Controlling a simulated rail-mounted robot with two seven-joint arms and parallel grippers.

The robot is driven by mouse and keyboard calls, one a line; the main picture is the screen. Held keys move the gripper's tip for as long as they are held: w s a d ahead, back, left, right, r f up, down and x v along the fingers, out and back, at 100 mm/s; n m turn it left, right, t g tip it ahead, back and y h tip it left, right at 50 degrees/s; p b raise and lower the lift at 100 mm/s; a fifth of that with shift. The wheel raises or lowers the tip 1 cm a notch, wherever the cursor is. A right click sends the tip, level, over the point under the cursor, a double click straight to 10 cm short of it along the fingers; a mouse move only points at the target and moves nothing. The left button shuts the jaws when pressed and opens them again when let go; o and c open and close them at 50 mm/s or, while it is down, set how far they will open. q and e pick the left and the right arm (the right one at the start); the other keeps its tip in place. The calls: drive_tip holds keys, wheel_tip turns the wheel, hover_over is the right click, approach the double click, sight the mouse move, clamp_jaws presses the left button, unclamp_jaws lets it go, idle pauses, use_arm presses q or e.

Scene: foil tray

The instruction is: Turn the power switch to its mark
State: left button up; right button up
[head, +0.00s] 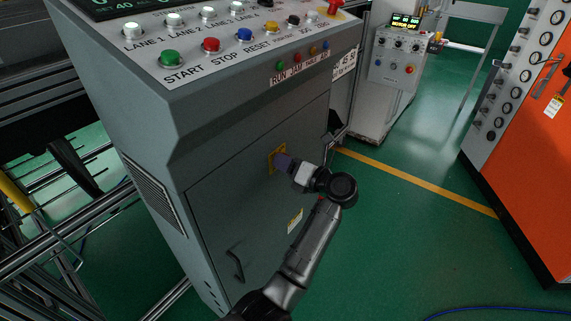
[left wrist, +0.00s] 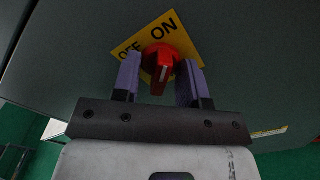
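The red power switch (left wrist: 162,66) is a rotary knob on a yellow plate (left wrist: 183,34) marked OFF and ON. In the left wrist view its raised grip, with a pale line, points toward the bottom of the picture. The plate also shows on the grey cabinet's door in the head view (head: 270,163), where the gripper hides the knob. My left gripper (left wrist: 160,82) has its purple fingers on either side of the knob's grip, with visible gaps. It is open and also shows at the plate in the head view (head: 284,163). My right gripper is not in view.
The grey cabinet (head: 225,200) has a sloped button panel above and a black door handle (head: 235,264) at lower left. An orange cabinet (head: 530,150) stands at the right. A white control box (head: 397,60) stands behind. Green floor between them is clear.

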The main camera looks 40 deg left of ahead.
use_arm(q)
drive_tip(key=shift+c, duration=0.3)
clamp_jaws()
